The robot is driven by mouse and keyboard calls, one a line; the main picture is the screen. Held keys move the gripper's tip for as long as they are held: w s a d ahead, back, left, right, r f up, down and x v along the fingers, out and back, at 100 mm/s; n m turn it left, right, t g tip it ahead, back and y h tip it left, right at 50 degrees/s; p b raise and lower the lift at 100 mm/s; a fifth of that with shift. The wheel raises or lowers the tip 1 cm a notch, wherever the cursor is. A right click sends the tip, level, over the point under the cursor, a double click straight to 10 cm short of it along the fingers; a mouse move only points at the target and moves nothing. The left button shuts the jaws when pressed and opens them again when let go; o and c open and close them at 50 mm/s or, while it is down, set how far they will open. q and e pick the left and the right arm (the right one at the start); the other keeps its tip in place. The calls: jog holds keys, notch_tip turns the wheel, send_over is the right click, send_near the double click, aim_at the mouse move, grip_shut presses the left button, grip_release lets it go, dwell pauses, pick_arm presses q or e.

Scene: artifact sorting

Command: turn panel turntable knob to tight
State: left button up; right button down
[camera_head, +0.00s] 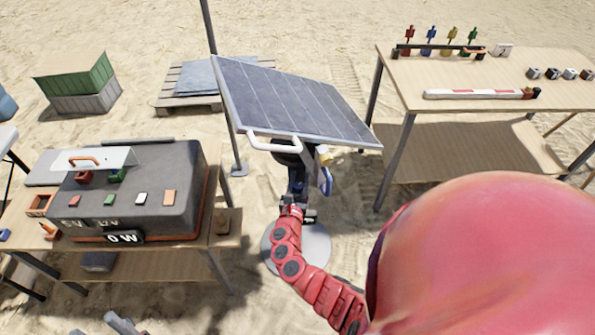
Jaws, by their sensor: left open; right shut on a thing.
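The solar panel (300,95) is tilted on a stand, with a white handle (272,143) along its near edge. Its round grey base (315,250) stands on the sand. My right gripper (298,180) is under the panel's near edge, at the turntable, and is shut on what appears to be the knob; the knob itself is mostly hidden by the gripper and panel. A blue part (327,181) shows just right of the gripper. My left gripper (100,325) is open at the bottom left edge, mostly cut off and far from the panel.
A left table holds a dark grey console (180,165) whose display (123,238) reads 0 W. A right table (430,90) holds coloured figures, a red-and-white bar (475,94) and small blocks. A pallet (180,95) lies behind. My red arm and body cover the bottom right.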

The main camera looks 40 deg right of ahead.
jog(key=shift+s+d+m+g+h, duration=0.1)
jog(key=shift+m+g+h, duration=0.9)
jog(key=shift+g, duration=0.2)
jog(key=m+g, duration=0.1)
jog(key=g+h+b, duration=0.1)
jog(key=shift+s+d+f+m+g, duration=0.1)
jog(key=shift+s+f+m+g, duration=0.1)
jog(key=shift+m+g, duration=0.15)
jog(key=m+g+b, duration=0.1)
jog(key=m+g+h+b, duration=0.1)
jog(key=g, duration=0.1)
jog(key=shift+s+d+f+h, duration=0.1)
jog(key=shift+s+h, duration=0.2)
jog(key=m+g+b, duration=0.1)
jog(key=b, duration=0.1)
jog(key=m+g+b, duration=0.1)
jog(key=g, duration=0.1)
jog(key=shift+s+d+m+g+h+b, duration=0.15)
jog(key=shift+s+m+g+h+b, duration=0.15)
jog(key=shift+b, duration=0.1)
jog(key=shift+r+g+b, duration=0.25)
jog(key=shift+b, duration=0.1)
jog(key=shift+m, duration=0.25)
jog(key=shift+c, duration=2.2)
grip_release()
jog(key=shift+d, duration=0.1)
